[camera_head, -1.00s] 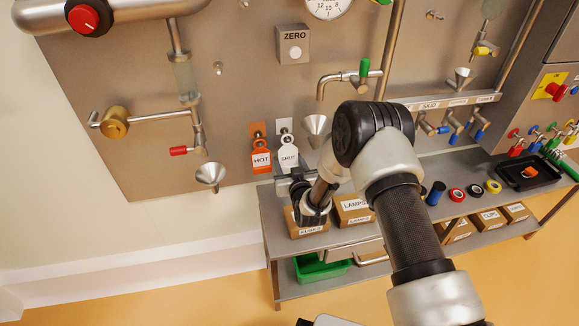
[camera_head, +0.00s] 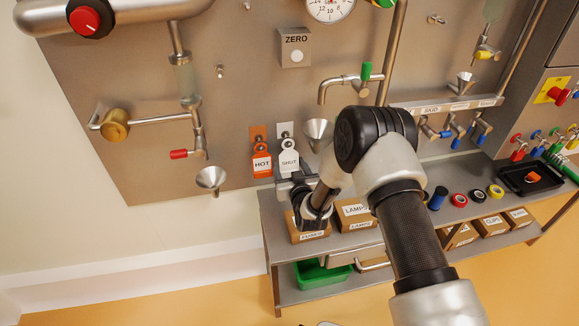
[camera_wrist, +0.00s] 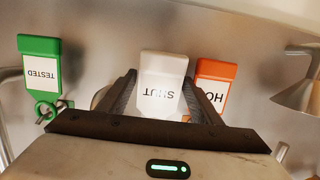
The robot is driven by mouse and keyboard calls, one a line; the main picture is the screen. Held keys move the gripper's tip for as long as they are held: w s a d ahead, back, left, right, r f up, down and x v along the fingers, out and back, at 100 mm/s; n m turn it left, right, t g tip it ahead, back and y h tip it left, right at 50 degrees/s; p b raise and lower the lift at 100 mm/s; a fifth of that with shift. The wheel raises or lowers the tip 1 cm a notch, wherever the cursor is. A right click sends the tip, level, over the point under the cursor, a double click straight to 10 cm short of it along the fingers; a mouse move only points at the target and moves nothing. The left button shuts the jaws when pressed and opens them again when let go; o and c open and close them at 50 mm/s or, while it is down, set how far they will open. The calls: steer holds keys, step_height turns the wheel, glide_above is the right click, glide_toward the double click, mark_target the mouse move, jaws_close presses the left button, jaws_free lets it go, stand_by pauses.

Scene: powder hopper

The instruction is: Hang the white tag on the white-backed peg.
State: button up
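The white tag (camera_head: 289,161), marked SHUT, hangs upright at the panel with its eyelet end up. That end lies in line with the peg on the white backing plate (camera_head: 285,129); whether the peg passes through the eyelet I cannot tell. My gripper (camera_head: 294,184) is at the lower part of the tag in the head view. In the wrist view the tag (camera_wrist: 161,82) appears upside down between the fingers of my gripper (camera_wrist: 160,90), which close on its side edges. Its eyelet end is hidden there behind the gripper body.
An orange HOT tag (camera_head: 262,164) hangs close on the left. A green TESTED tag (camera_wrist: 40,66) hangs on the other side, hidden by my arm in the head view. A steel funnel (camera_head: 318,131) is near on the right. A shelf with boxes (camera_head: 355,210) lies below.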

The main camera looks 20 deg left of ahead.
steer(key=shift+o, duration=1)
steer(key=p+v, duration=0.3)
steer(key=v, duration=1.5)
steer(key=w+d+r+g+h, duration=0.1)
steer(key=w+d+r, duration=0.2)
steer(key=w+r, duration=0.15)
steer(key=w+d+r+h, duration=0.1)
steer(key=w+d+r, duration=0.15)
steer(key=r, duration=0.35)
steer(key=s+d+r+m+g+h, duration=0.1)
steer(key=d+r+m+g+h, duration=0.15)
steer(key=d+r, duration=0.6)
steer(key=s+d+r+m+g+h, duration=0.1)
steer(key=s+d+r+h, duration=0.1)
steer(key=s+d+r, duration=0.6)
steer(key=s+d+r+m+g+h, duration=0.1)
steer(key=s+d+r+g, duration=0.2)
steer(key=s, duration=0.6)
steer(key=s+d+r+m+h, duration=0.15)
steer(key=s+d, duration=0.25)
steer(key=s, duration=0.6)
step_height(320, 180, up, 21)
steer(key=p, duration=2)
steer(key=shift+w+f+y, duration=0.2)
steer(key=shift+w+y, duration=0.15)
steer(key=shift+y, duration=0.05)
